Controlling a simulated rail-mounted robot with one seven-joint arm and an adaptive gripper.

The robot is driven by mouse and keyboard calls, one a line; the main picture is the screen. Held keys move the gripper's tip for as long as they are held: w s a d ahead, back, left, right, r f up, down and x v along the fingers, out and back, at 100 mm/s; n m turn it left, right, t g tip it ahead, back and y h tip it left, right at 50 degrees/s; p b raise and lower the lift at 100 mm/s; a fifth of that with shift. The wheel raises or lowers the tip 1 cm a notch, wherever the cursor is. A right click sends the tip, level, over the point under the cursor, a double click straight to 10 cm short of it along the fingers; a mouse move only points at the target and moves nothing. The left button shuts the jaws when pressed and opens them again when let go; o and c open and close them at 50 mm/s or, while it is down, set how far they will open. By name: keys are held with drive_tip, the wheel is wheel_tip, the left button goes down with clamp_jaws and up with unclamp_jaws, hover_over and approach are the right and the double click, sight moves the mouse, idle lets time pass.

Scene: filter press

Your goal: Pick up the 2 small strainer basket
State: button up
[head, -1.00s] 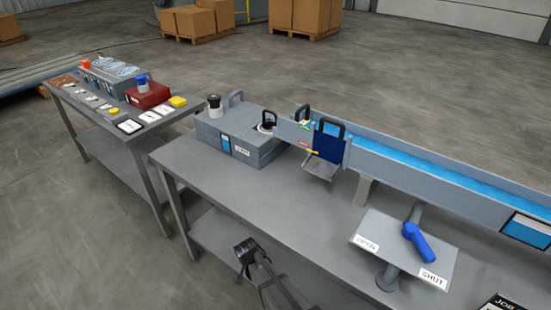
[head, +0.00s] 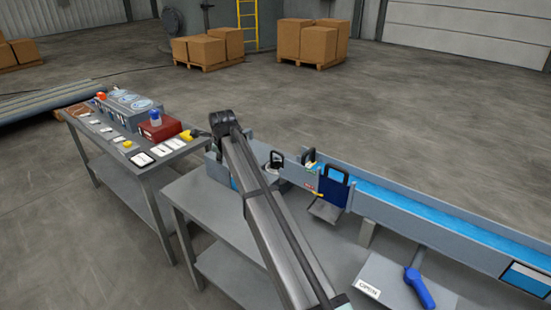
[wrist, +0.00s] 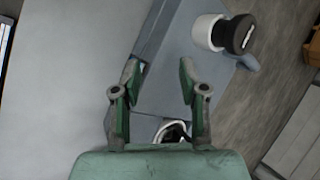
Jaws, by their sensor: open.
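In the wrist view my gripper (wrist: 158,72) is open and empty, its two green-grey fingers apart above a grey box (wrist: 160,50). A white-rimmed round piece with a dark middle (wrist: 172,130) shows low between the fingers, partly hidden by the gripper. It may be a strainer basket; I cannot tell for sure. In the head view a white-rimmed piece with a black handle (head: 276,161) stands at the right side of the grey box, which my arm mostly hides. A white cylinder with a black knob (wrist: 222,33) stands on the box in the wrist view.
A long grey trough with a blue inside (head: 430,207) runs along the right of the bench. A blue lever (head: 419,287) sits at the front right. The left table (head: 168,157) holds a red box (head: 160,130) and labelled cards. Boxes on pallets stand behind.

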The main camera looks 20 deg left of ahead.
drive_tip(key=w+d+r+m+g+h+p, duration=0.1)
drive_tip(key=w+d+r+m+g+p, duration=0.2)
drive_tip(key=w+d+r, duration=0.6)
drive_tip(key=m+g+p, duration=0.1)
drive_tip(key=m+p, duration=0.1)
drive_tip(key=m, duration=0.2)
approach(277, 152)
drive_tip(key=p+x, duration=0.4)
drive_tip(key=x, duration=0.1)
drive_tip(key=shift+a, duration=0.25)
drive_tip(key=shift+d+p+x, duration=0.1)
drive_tip(key=shift+p+x, duration=0.55)
drive_tip(key=shift+x, duration=0.65)
drive_tip(key=shift+d+p+x, duration=0.15)
drive_tip(key=shift+p+x, duration=0.5)
drive_tip(key=shift+x, duration=0.7)
drive_tip(key=shift+w, duration=0.15)
clamp_jaws()
